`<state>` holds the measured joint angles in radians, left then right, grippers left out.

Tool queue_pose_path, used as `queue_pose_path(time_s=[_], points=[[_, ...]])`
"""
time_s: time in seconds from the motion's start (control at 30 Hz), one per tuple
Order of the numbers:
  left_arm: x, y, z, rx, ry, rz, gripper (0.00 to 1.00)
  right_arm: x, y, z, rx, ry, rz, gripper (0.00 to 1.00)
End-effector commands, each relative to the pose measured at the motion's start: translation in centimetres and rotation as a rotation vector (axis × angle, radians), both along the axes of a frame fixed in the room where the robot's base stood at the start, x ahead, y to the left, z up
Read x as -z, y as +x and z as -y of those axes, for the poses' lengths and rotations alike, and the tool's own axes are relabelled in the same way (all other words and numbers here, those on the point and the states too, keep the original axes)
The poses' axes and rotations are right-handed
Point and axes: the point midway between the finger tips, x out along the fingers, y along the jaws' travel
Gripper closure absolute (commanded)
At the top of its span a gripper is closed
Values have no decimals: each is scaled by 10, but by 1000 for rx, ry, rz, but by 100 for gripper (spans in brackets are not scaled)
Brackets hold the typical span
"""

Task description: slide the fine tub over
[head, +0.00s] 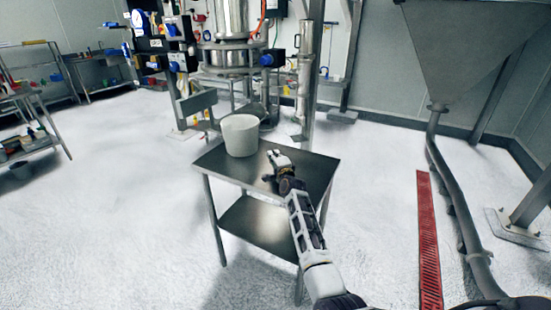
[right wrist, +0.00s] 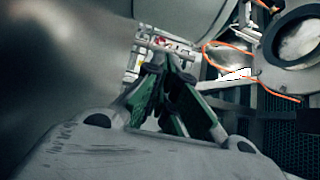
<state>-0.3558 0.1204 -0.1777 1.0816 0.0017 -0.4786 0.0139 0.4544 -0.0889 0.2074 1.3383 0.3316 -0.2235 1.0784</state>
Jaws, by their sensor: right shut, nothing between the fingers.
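A white tub (head: 240,135) stands upright near the back left of a small steel table (head: 322,172). My right arm reaches in from the lower right of the head view. My right gripper (head: 276,160) is just to the right of the tub and nearer to me, over the tabletop. In the right wrist view the dark green fingers of the gripper (right wrist: 165,66) are brought together with nothing visible between them. A blurred pale surface fills the left of that view; I cannot tell for certain that it is the tub. My left gripper is not in view.
The table has a lower shelf (head: 258,222). A steel sifter machine (head: 232,55) with a vertical pipe (head: 305,80) stands behind it. A large hopper (head: 470,45) is at the right, beside a red floor grate (head: 428,240). The tabletop right of the gripper is clear.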

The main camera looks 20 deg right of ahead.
Motion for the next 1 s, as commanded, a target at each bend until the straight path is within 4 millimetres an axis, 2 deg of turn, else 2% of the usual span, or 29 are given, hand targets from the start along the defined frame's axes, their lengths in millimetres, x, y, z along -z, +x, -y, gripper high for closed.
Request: queue_pose_path(time_s=[0.13, 0.33, 0.73, 1.0], points=[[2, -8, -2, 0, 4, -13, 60, 0, -11, -1, 0, 0, 0, 100], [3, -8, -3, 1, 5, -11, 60, 0, -21, -2, 0, 0, 0, 100], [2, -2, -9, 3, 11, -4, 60, 0, -23, -2, 0, 0, 0, 100], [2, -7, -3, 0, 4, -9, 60, 0, -23, -2, 0, 0, 0, 100]])
